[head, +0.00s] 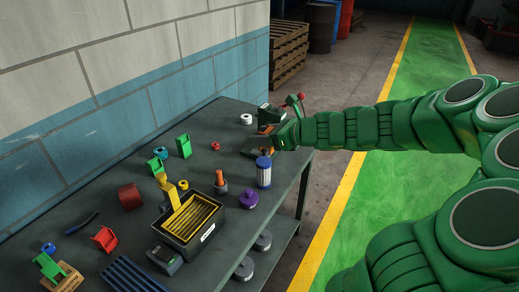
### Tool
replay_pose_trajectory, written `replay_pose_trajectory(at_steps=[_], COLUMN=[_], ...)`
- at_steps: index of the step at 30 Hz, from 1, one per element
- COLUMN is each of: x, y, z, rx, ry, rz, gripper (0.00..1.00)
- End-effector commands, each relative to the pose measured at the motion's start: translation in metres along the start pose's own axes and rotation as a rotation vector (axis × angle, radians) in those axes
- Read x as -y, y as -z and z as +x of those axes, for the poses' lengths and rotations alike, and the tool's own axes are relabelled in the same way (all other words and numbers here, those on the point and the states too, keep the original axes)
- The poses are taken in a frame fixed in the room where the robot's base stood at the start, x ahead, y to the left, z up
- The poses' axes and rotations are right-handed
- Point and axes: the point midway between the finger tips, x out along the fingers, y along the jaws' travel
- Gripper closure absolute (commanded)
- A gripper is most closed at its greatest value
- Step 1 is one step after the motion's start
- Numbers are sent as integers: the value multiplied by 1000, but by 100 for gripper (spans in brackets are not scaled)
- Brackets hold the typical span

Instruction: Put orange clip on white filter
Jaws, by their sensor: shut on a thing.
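The white filter (263,177) stands upright near the right edge of the workbench. It is a pale cylinder with a blue top. My gripper (270,139) is above and behind it in the picture, at the far right end of the bench, apart from the filter as far as I can tell. It is shut on a small orange thing, which looks like the orange clip (266,128). The jaws and my arm hide much of it, and its exact shape is too small to tell.
The workbench (110,235) also holds a black bin (168,234) with a yellow grid, an orange-topped peg (221,181), a purple knob (248,197), a white ring (246,119) and several green and red parts. A wall borders the left. A pallet stack (288,55) stands behind.

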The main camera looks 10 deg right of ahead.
Motion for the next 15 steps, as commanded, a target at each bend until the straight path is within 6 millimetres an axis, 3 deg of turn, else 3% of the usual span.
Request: replay_pose_trajectory(at_steps=[15], x=[35], y=[35], z=[50], rx=[-1], ry=[-3], rz=[1], gripper=[77])
